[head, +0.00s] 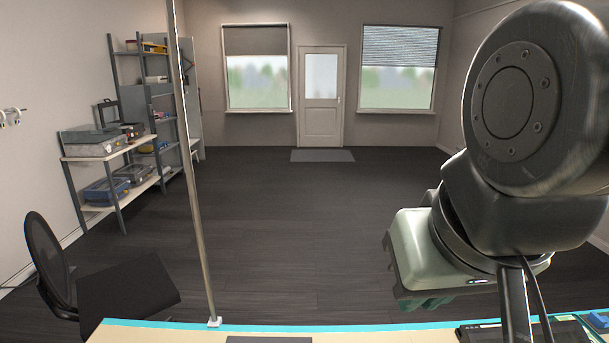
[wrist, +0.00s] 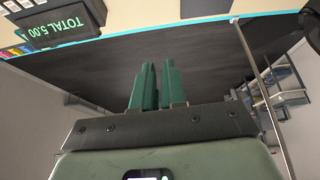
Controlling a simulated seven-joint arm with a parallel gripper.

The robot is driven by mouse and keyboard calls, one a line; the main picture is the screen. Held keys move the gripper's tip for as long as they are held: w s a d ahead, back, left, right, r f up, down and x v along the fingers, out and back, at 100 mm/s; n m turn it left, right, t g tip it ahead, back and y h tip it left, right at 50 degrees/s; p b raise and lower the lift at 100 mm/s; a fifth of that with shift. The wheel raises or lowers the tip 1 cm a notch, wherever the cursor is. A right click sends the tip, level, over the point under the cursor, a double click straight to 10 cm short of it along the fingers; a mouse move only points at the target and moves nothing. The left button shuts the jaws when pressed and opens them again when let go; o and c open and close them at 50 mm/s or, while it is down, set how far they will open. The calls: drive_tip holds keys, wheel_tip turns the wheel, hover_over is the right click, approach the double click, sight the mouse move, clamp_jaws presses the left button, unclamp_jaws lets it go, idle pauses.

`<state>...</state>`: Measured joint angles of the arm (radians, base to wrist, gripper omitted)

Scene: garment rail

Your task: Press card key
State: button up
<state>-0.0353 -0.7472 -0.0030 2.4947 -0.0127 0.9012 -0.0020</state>
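A black device with a green "TOTAL 5.00" display (wrist: 57,27) shows upside down at the upper left of the wrist view, on the counter. A dark device (head: 478,334) shows in part at the bottom edge of the head view. No card key can be made out in either view. My gripper's green fingers (wrist: 158,86) point out over the dark floor beyond the counter edge, close together with nothing between them. In the head view the fingers (head: 425,303) are partly hidden under my wrist, above the counter's far edge.
The pale counter (head: 150,334) has a teal edge. A thin metal pole (head: 196,190) stands at its far edge on the left. A dark flat item (head: 268,340) lies at the front. Small coloured items (head: 595,321) lie at the right. Shelves (head: 108,150) stand far left.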

clamp_jaws()
idle(0.8)
